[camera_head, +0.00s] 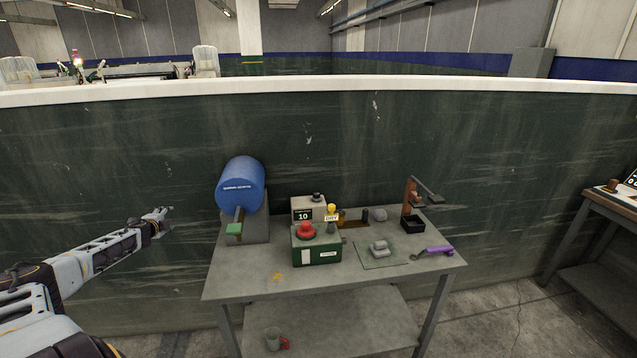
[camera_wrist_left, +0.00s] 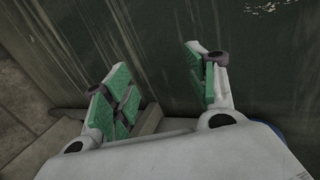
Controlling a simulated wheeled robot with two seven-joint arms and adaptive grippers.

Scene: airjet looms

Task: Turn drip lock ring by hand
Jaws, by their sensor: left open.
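I cannot tell for sure which part is the drip lock ring. A red round knob (camera_head: 307,230) sits on top of a green box (camera_head: 317,251) at the middle of the grey workbench (camera_head: 245,285). Behind it, a small yellow-topped part (camera_head: 331,208) carries a white tag (camera_head: 331,217) too small to read surely. My left gripper (camera_head: 160,220) is left of the bench, apart from everything on it. In the left wrist view its green-padded fingers (camera_wrist_left: 160,88) are spread and empty. My right gripper is not in view.
A blue drum (camera_head: 241,184) with a green-ended handle stands at the bench's left. A grey box (camera_head: 303,206) shows "10". A purple-handled tool (camera_head: 438,250) lies right. A cup (camera_head: 273,339) sits on the lower shelf. A dark green wall (camera_head: 110,140) runs behind.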

